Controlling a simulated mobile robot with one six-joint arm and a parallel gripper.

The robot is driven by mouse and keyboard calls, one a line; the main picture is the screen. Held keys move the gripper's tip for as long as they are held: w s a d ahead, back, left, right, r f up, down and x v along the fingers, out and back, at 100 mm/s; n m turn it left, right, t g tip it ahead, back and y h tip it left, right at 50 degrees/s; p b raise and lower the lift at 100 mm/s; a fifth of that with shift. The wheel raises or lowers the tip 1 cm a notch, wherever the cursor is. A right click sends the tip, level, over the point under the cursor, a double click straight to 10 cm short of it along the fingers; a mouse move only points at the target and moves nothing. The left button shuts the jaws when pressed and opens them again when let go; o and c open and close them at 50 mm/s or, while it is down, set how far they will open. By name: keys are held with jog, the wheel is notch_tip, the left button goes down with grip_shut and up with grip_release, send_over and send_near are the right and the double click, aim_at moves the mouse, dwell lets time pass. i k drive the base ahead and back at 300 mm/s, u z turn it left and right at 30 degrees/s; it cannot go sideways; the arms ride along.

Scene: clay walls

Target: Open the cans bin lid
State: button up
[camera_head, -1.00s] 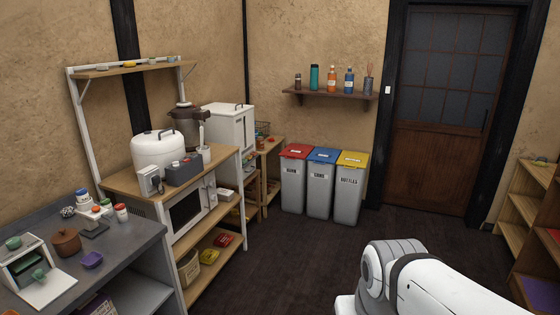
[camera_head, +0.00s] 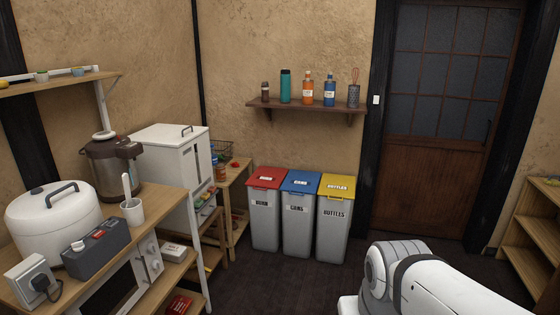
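The cans bin (camera_head: 297,226) is the middle one of three grey bins against the far wall. Its blue lid (camera_head: 300,182) is shut and carries a small label. The burn bin (camera_head: 265,222) with a red lid stands to its left. The bottles bin (camera_head: 334,228) with a yellow lid stands to its right. Both of those lids are shut too. My white arm shows at the lower right, nearer than the bins and apart from them. My gripper is outside the frame.
A shelf with bottles (camera_head: 307,106) hangs above the bins. A wooden stand (camera_head: 235,190) is just left of them. A counter with a rice cooker (camera_head: 55,220) fills the left side. A door (camera_head: 445,120) is at the right. Dark floor (camera_head: 310,285) before the bins is clear.

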aim_at(296, 181)
jog(key=i, duration=2.95)
jog(key=u, duration=0.05)
